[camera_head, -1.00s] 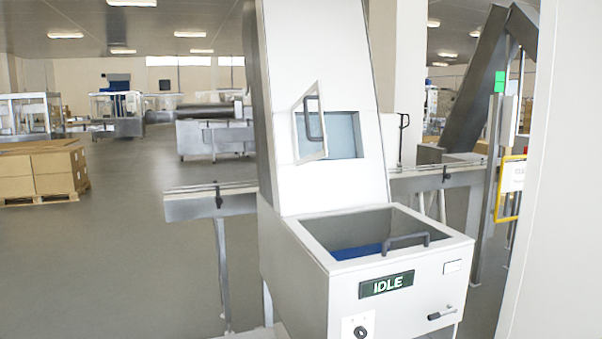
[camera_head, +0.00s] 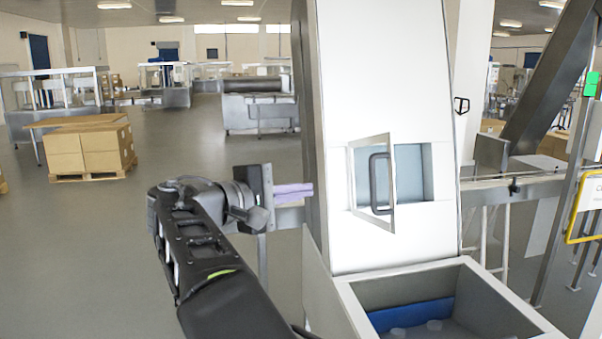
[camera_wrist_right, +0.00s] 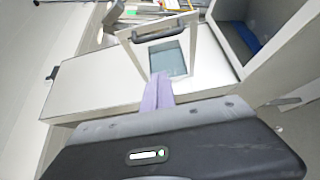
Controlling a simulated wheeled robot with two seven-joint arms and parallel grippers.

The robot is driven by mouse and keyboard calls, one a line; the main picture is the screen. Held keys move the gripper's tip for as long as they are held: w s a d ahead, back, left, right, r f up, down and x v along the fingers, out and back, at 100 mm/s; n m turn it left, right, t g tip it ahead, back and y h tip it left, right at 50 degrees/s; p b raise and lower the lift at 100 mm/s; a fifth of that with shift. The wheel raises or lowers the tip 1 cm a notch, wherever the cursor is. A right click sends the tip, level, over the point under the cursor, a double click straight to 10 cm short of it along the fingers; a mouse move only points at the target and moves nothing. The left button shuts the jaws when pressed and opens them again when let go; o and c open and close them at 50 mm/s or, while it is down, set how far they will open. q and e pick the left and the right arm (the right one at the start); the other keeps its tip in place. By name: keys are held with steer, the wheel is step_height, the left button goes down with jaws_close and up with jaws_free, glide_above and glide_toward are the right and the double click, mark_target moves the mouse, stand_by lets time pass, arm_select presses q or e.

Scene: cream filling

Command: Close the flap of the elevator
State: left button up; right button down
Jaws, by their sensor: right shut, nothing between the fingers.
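The elevator (camera_head: 380,60) is a tall white column with a square opening. Its flap (camera_head: 362,186) is a thin frame with a dark handle (camera_head: 378,184), hinged at the opening's left side and standing open. The flap also shows in the right wrist view (camera_wrist_right: 136,56). My right gripper (camera_head: 311,190) is left of the column, apart from the flap, with its purple fingers shut and empty, pointing toward the flap. In the right wrist view its fingers (camera_wrist_right: 158,84) appear below the opening. My left gripper is not in view.
An open hopper (camera_head: 350,300) with a blue inside stands at the column's foot. A conveyor (camera_head: 520,190) runs behind the column. Cardboard boxes (camera_head: 90,148) sit on a pallet at the left. The floor between is clear.

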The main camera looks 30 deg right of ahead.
steer(key=s+x, duration=0.2)
steer(key=x, duration=1.1)
steer(key=shift+s+d, duration=0.25)
steer(key=shift+s, duration=0.5)
